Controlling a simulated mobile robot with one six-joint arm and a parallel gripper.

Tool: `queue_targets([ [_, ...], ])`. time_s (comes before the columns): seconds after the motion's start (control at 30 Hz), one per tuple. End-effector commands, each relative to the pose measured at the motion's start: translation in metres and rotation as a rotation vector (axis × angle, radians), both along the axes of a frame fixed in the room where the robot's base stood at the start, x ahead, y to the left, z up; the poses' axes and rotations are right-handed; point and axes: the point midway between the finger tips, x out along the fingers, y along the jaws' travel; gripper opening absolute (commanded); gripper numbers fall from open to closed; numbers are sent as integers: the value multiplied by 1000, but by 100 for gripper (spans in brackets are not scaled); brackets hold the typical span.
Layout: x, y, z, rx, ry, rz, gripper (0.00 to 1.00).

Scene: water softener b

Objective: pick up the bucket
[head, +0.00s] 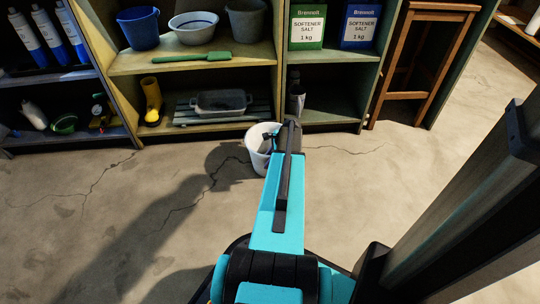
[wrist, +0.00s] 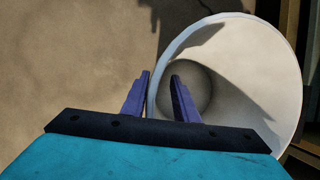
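A white bucket (head: 257,158) stands on the concrete floor in front of the shelves, partly hidden by my arm in the head view. In the wrist view, I look down into the empty-looking bucket (wrist: 235,70), which fills the right half. My gripper (wrist: 161,76) is at the bucket's left wall. Its two fingers are apart, the left one just outside the rim and the right one over the opening. The wall runs between them, close to the left finger, with a gap to the right one. Whether a finger touches the wall, I cannot tell.
A wooden stool (head: 424,60) stands at right. The floor to the left is clear.

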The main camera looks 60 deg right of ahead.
Motion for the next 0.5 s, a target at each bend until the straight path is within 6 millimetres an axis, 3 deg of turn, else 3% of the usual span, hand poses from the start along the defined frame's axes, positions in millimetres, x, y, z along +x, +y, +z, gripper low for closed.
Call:
queue_targets([
  [0.5, 0, 0, 0, 0, 0, 1, 27],
])
